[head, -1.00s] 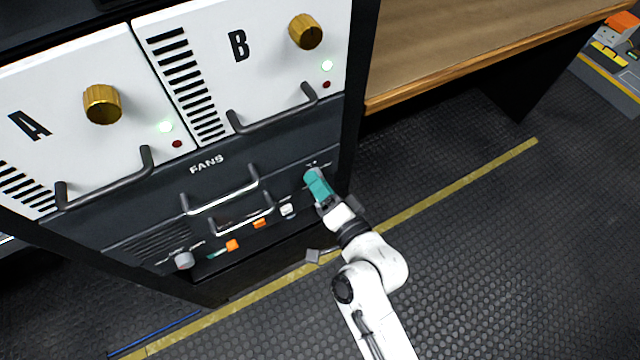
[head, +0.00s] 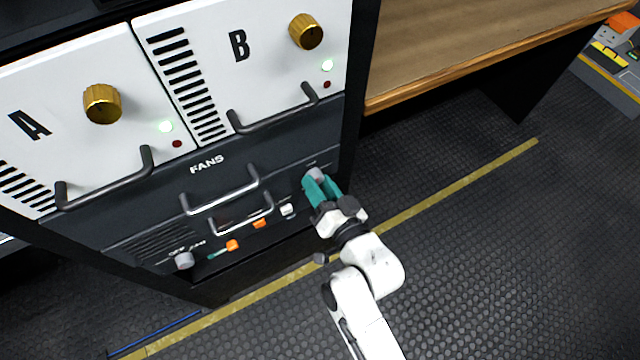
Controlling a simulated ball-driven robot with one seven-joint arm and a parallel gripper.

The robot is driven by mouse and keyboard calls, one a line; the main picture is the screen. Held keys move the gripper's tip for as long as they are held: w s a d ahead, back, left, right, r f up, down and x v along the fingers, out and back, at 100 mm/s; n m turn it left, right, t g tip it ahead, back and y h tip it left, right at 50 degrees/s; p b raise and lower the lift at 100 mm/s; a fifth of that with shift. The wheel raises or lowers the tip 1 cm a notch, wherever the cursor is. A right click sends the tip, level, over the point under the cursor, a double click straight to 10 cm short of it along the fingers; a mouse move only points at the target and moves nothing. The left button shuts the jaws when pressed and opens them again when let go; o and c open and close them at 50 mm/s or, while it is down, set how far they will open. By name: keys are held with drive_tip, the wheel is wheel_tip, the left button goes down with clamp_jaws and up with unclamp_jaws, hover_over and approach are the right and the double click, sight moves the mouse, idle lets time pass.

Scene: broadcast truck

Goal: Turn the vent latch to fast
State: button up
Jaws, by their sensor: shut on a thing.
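The vent latch (head: 316,175) appears to be the small grey knob at the right end of the dark FANS panel (head: 215,180). My gripper (head: 320,183) has teal fingers, one on each side of this knob, and is shut on it. The grey top shows between the fingertips. The small markings above the knob are too small and partly covered to read, so its setting cannot be told.
Another grey knob (head: 184,260) with small lettering sits at the panel's lower left. Metal handles (head: 222,202), orange pieces (head: 232,245) and a white switch (head: 287,210) lie between. A wooden bench (head: 480,45) is at right.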

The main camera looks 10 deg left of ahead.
drive_tip(key=shift+f, duration=0.1)
drive_tip(key=o, duration=1)
drive_tip(key=shift+o, duration=0.2)
drive_tip(key=v, duration=1)
drive_tip(key=shift+s+d+b, duration=0.2)
drive_tip(key=shift+s+b, duration=0.1)
drive_tip(key=shift+b, duration=0.1)
drive_tip(key=shift+d, duration=0.1)
drive_tip(key=s+d+f+g+h+p, duration=0.1)
drive_tip(key=s+d+g+h+p, duration=0.3)
drive_tip(key=d, duration=0.5)
drive_tip(key=s+d+f+g+h+p, duration=0.2)
drive_tip(key=s+d+g+h, duration=0.25)
drive_tip(key=d, duration=0.55)
drive_tip(key=s+d+r+g+h, duration=0.1)
drive_tip(key=s+d+g, duration=0.3)
drive_tip(key=s, duration=0.5)
drive_tip(key=shift+d+r+m+g+p, duration=0.3)
drive_tip(key=shift+d+r+g+p, duration=0.1)
drive_tip(key=shift+d+r, duration=0.35)
